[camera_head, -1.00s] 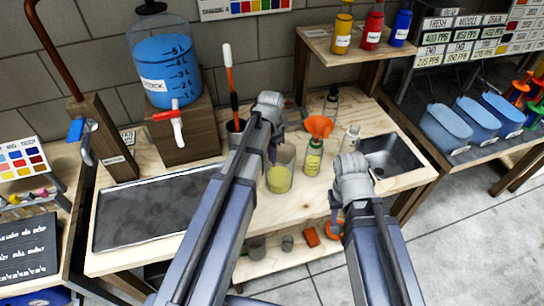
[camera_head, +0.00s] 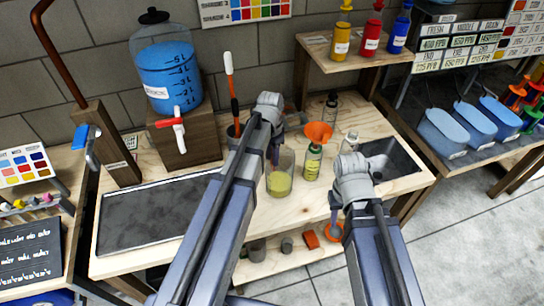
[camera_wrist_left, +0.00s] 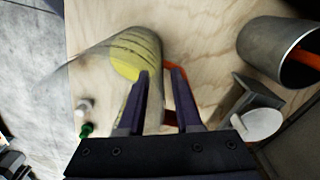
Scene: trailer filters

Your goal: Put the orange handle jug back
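The clear jug (camera_head: 279,182) holds yellow liquid and stands upright on the wooden bench. In the left wrist view the jug (camera_wrist_left: 138,55) lies left of my fingers, with bits of its orange handle showing near and between them. My left gripper (camera_wrist_left: 162,76) is beside the jug on its handle side. Its two fingers are apart, with bench wood visible between them. Whether either finger touches the handle I cannot tell. My right gripper (camera_head: 335,212) hangs by the bench's front edge, right of the jug; its fingers are too small to judge.
A bottle with an orange funnel (camera_head: 313,158) stands right of the jug. A metal cup (camera_wrist_left: 268,48) is right of my left gripper. A grey tray (camera_head: 150,212) lies left, a blue tank (camera_head: 168,66) stands behind, and a sink (camera_head: 392,165) is at right.

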